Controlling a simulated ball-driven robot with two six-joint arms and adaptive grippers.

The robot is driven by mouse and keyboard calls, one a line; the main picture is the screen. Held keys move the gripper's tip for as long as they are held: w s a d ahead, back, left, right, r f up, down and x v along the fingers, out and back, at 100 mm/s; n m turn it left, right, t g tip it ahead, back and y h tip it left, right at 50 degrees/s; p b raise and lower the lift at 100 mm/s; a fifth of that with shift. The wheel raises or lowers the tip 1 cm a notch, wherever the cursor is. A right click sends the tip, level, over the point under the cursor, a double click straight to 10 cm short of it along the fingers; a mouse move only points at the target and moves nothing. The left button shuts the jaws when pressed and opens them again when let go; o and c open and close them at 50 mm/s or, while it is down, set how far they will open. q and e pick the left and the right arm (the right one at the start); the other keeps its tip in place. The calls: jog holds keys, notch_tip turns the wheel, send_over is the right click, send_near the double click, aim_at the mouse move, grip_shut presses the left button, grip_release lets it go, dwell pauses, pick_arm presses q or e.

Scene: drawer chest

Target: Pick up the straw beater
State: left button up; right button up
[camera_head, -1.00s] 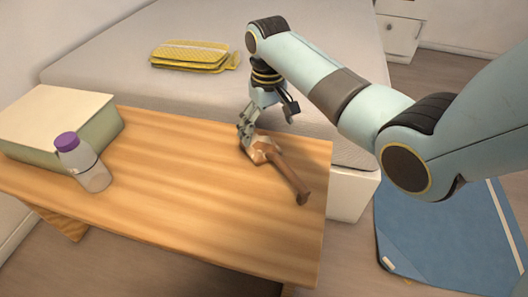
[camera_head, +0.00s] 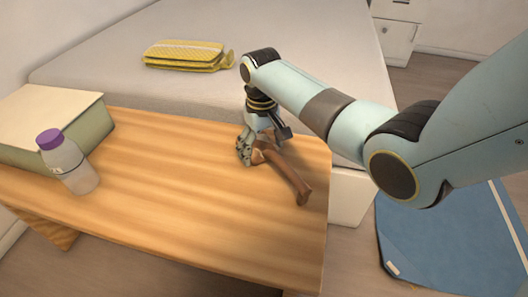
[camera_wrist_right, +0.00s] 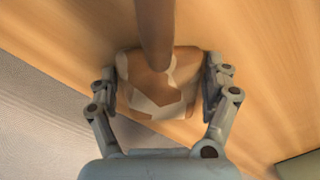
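The straw beater (camera_head: 290,181) appears as a brown object with a stick-like handle, lying near the right end of the wooden table (camera_head: 180,205). Its handle points toward the front right. My right gripper (camera_head: 248,152) is low over its far end. In the right wrist view the beater's brown and pale head (camera_wrist_right: 156,92) sits between the two widely spread fingers, very close to both. No firm grip is evident, and contact is hard to tell. The handle runs toward the top of that view. My left gripper is not in view.
A bottle with a purple cap (camera_head: 68,163) and a large pale box (camera_head: 48,108) stand at the table's left. A bed (camera_head: 110,75) behind carries a folded yellow cloth (camera_head: 185,54). A blue mat (camera_head: 440,240) lies on the floor at right. The table's middle is clear.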

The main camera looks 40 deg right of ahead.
jog(key=c, duration=0.8)
jog(key=shift+r, duration=0.1)
